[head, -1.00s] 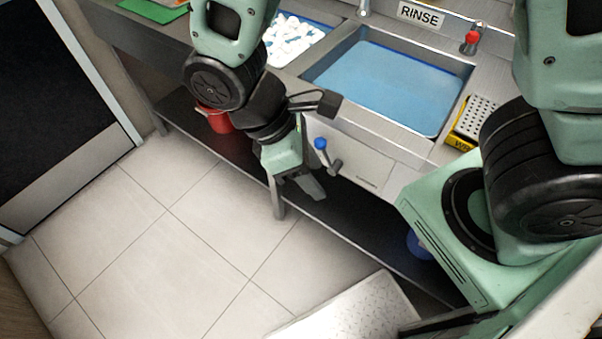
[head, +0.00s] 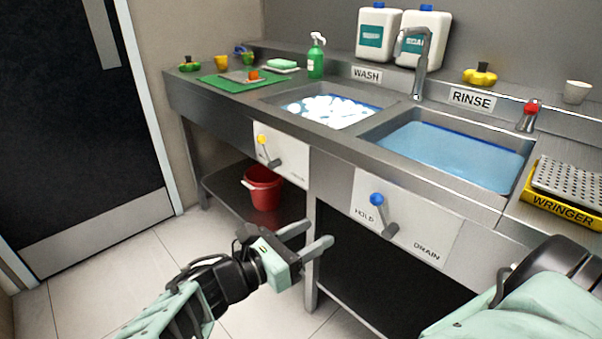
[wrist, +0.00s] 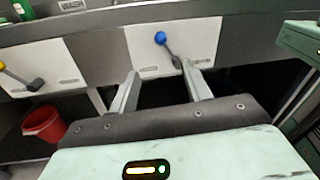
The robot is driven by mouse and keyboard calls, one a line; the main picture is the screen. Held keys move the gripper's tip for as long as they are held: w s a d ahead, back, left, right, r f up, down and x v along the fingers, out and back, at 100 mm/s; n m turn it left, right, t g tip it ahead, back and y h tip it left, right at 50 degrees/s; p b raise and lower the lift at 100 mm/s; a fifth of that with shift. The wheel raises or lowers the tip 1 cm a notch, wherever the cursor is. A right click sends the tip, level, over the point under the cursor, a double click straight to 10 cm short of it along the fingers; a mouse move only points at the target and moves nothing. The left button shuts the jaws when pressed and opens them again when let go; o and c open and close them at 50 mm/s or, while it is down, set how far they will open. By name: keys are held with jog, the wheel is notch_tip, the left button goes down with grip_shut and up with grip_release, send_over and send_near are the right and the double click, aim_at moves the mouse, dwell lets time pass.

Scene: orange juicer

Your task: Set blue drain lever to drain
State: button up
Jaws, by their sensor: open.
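The blue drain lever (head: 383,214) is on a white panel (head: 425,222) under the rinse sink. Its blue knob points up and left, toward the HOLD label, and the DRAIN label is at the panel's lower right. My gripper (head: 321,236) is open and empty, in front of and to the left of the lever, apart from it. In the wrist view the blue lever (wrist: 168,46) is ahead of and above my open gripper (wrist: 162,82), between the lines of the two fingers.
A yellow-knobbed lever (head: 267,150) is on the panel under the wash sink. A red bucket (head: 262,188) stands on the lower shelf. The rinse sink (head: 450,152) holds blue water. A yellow wringer (head: 562,200) is at the right. The floor in front is open.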

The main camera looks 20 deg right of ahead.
aim_at(372, 202)
jog(key=x, duration=1.6)
jog(key=shift+s+d, duration=0.1)
jog(key=shift+s, duration=0.05)
jog(key=shift+c, duration=0.3)
grip_shut()
